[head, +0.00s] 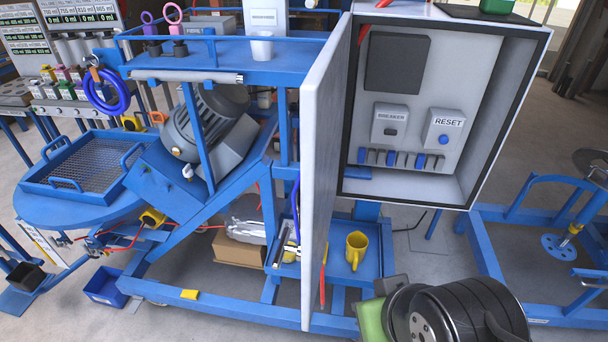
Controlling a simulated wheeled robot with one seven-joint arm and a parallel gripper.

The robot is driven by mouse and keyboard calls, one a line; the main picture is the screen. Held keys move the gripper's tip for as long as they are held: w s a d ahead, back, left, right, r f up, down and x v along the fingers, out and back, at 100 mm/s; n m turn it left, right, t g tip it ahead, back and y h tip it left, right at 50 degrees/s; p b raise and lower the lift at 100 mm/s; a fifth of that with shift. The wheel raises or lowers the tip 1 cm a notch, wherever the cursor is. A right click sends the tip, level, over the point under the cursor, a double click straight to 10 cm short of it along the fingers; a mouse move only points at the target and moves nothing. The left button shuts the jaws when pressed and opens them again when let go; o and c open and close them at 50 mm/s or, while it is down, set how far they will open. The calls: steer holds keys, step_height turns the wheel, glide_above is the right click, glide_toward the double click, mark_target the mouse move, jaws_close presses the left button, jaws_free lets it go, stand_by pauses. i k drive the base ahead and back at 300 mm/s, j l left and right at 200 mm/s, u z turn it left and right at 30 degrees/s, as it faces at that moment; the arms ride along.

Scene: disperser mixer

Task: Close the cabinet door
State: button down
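The cabinet (487,130) is a light grey box with a black rim, on the right half of the head view. Its door (322,170) is white and stands wide open. It is joined at the cabinet's left side and swung out toward me, seen nearly edge-on. Inside are a breaker box (390,122), a reset box (443,128) with a blue button, and a row of switches (400,159). My gripper is not in view. I see nothing touching the door.
A blue machine frame (200,312) with a motor (205,125) stands left of the door. A yellow mug (356,250) sits on a low blue shelf behind the door's right side. Dark round parts fill the bottom right. Bare floor shows below the cabinet.

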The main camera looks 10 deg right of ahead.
mark_target(322, 93)
steer(key=k+j+z, duration=0.1)
steer(key=j+z, duration=0.25)
steer(key=j, duration=0.15)
steer(key=k+j+z, duration=0.1)
steer(key=j+z, duration=0.25)
steer(key=j+u, duration=0.2)
steer(key=u, duration=0.3)
steer(key=j+u, duration=0.2)
steer(key=u, duration=0.3)
steer(key=i+j+u, duration=0.1)
steer(key=u, duration=0.4)
steer(key=i+j+u, duration=0.1)
steer(key=j+u, duration=0.15)
steer(key=u, duration=0.25)
